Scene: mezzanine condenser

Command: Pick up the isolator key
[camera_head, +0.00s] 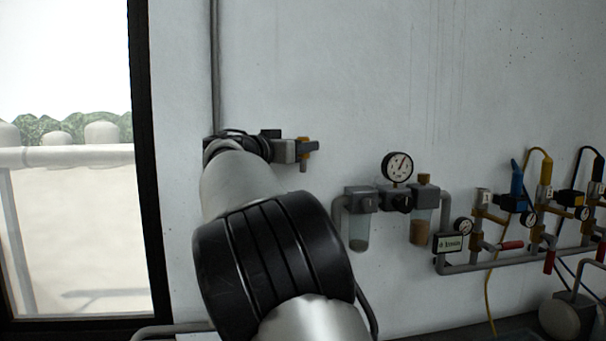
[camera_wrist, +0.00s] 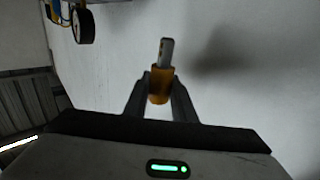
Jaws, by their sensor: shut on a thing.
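The isolator key (camera_wrist: 159,87) has an orange-yellow grip and a grey metal shaft that points away from my gripper in the wrist view. My gripper (camera_wrist: 159,92) is shut on its orange part, with one dark finger on each side.
A round pressure gauge (camera_head: 397,167) sits above two filter bowls on the wall. A pipe manifold (camera_head: 510,260) with several valves and red handles runs at the right. A window (camera_head: 80,200) with a dark frame is at the left.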

